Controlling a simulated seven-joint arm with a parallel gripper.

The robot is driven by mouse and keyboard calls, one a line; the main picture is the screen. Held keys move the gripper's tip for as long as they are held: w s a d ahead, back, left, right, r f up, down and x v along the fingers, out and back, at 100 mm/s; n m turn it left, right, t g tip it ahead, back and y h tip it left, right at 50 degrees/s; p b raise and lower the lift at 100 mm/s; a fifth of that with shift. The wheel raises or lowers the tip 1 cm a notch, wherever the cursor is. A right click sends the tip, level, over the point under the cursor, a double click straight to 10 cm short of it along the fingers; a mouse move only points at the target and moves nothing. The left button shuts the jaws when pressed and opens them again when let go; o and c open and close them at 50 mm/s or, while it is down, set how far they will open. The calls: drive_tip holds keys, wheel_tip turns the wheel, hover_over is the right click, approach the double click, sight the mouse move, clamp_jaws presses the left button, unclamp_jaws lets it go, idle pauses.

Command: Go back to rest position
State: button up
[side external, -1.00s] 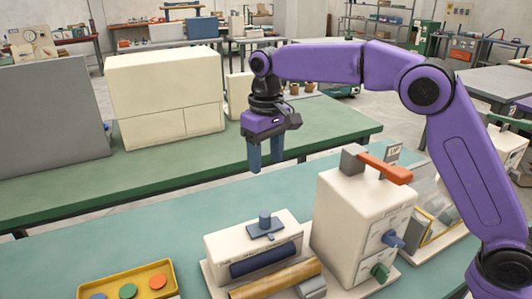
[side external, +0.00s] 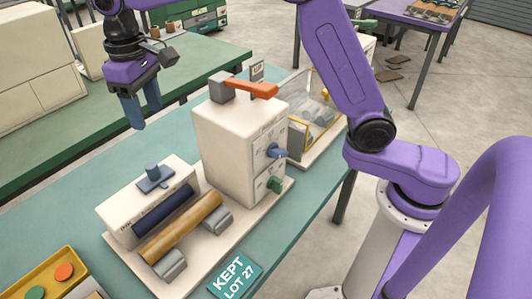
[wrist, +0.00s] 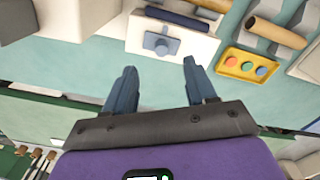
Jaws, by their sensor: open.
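My gripper (side external: 138,110) hangs in the air above the teal bench, beyond the spiral winder in the side view, with its blue fingers pointing down. In the wrist view my gripper (wrist: 158,85) has its two fingers spread apart with nothing between them. The spiral winder (side external: 240,140) is a cream box with an orange lever on top and blue and green knobs on its front. Beside it is a lower cream unit (side external: 120,212) with a dark roller and a tan tube (side external: 180,228). My gripper touches none of these.
A yellow tray (side external: 25,290) with coloured discs sits at the bench's left front. A teal "KEPT LOT 27" mat (side external: 236,277) lies at the near edge. A clear-sided case (side external: 318,112) stands right of the winder. A green bench (side external: 60,148) runs behind.

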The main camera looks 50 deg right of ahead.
drive_tip(key=s+d+f+n, duration=0.2)
drive_tip(key=s+d, duration=0.5)
drive_tip(key=s, duration=0.3)
drive_tip(key=s+d+f+n, duration=0.3)
drive_tip(key=s+d, duration=0.4)
drive_tip(key=s, duration=0.4)
drive_tip(key=s+d+f+n, duration=0.2)
drive_tip(key=s+d, duration=0.5)
drive_tip(key=s, duration=0.4)
drive_tip(key=shift+d+f+n, duration=0.15)
drive_tip(key=shift+n, duration=0.15)
